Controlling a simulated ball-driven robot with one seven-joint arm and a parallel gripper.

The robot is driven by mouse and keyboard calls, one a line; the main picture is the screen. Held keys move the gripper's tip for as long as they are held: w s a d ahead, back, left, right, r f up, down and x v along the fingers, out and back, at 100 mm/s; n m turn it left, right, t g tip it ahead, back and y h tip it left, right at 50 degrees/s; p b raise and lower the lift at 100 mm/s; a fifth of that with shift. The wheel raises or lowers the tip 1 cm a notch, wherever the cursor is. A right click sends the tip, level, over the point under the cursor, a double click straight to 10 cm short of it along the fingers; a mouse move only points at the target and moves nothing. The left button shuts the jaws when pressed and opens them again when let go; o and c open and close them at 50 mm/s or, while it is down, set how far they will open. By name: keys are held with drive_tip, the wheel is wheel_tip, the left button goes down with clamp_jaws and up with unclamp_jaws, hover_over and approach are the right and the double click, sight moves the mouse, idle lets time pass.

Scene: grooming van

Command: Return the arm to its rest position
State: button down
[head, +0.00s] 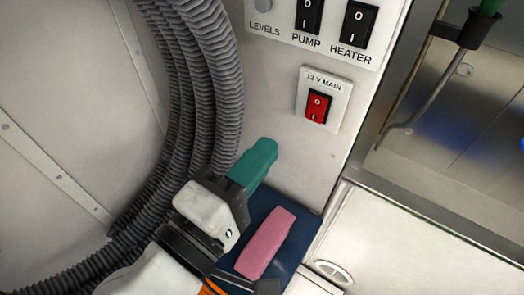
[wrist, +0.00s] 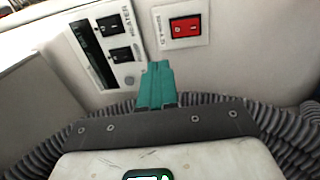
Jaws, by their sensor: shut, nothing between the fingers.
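My gripper (head: 262,158) has green fingers and points up and to the right in the head view, toward the wall panel below the red switch. In the wrist view the fingers (wrist: 156,80) are pressed together with nothing between them. They look apart from the red 12 V main switch (head: 318,107), which also shows above and to the right of the fingers in the wrist view (wrist: 186,27). My white and black wrist covers the lower middle of the head view.
Grey ribbed hoses (head: 200,70) hang close to the left of my gripper. A pink block (head: 265,243) lies on a dark blue surface (head: 262,217) just right of my wrist. Pump (head: 309,15) and heater (head: 355,24) switches sit above. A metal-framed recess (head: 440,100) is at right.

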drive_tip(key=d+f+m+g+y, duration=0.45)
drive_tip(key=d+f+g, duration=0.45)
drive_tip(key=d+f, duration=1.35)
drive_tip(key=s+d+f+m+g+y, duration=0.2)
drive_tip(key=s+f+m+y, duration=0.1)
drive_tip(key=s+f, duration=0.4)
drive_tip(key=s+d+f+m+g+y, duration=0.3)
drive_tip(key=s+f+m, duration=0.1)
drive_tip(key=s+f, duration=0.3)
drive_tip(key=shift+s+d+f+g, duration=0.3)
drive_tip(key=shift+s+f, duration=0.1)
drive_tip(key=shift+s, duration=0.85)
